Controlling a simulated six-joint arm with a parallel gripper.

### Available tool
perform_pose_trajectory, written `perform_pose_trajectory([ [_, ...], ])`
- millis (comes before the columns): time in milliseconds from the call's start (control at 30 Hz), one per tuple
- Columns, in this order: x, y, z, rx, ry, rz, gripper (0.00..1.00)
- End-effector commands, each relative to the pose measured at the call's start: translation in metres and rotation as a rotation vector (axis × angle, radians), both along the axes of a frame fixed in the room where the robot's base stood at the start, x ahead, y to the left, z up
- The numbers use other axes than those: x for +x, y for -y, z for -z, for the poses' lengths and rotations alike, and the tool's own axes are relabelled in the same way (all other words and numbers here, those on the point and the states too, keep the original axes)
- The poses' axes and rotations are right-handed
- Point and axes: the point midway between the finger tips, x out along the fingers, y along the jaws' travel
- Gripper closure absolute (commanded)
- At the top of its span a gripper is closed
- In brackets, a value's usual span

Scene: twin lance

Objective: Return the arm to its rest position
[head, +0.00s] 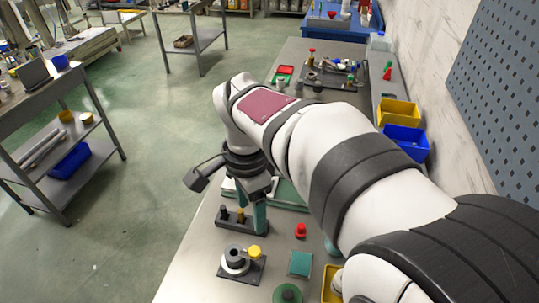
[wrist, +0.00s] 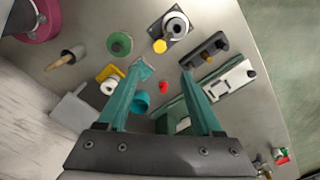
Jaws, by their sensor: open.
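My arm is white with dark bands and reaches from the lower right over the workbench (head: 200,270) in the head view. My gripper (head: 262,214) has teal fingers that point down, close to a black block with pegs (head: 236,221). In the wrist view my gripper (wrist: 163,74) is open, with the fingers well apart and nothing between them. A small red knob (wrist: 163,87) shows in the gap, on the bench below. The black block also shows in the wrist view (wrist: 203,50), near the right fingertip. I cannot tell the exact height of the fingertips above the bench.
Near my gripper are a grey ring on a dark plate (head: 236,262), a yellow knob (head: 255,251), a teal square (head: 300,263) and a green disc (head: 287,294). Yellow (head: 398,112) and blue (head: 406,141) bins stand along the wall.

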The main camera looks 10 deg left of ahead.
Motion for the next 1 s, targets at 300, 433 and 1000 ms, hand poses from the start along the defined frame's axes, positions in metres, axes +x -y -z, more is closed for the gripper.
perform_pose_trajectory([
  [300,0.000,0.000,-0.010,-0.001,-0.001,0.001,0.33],
  [433,-0.004,0.015,-0.013,0.005,-0.003,-0.009,0.33],
  [1000,-0.172,0.183,0.026,0.161,0.004,-0.317,0.33],
])
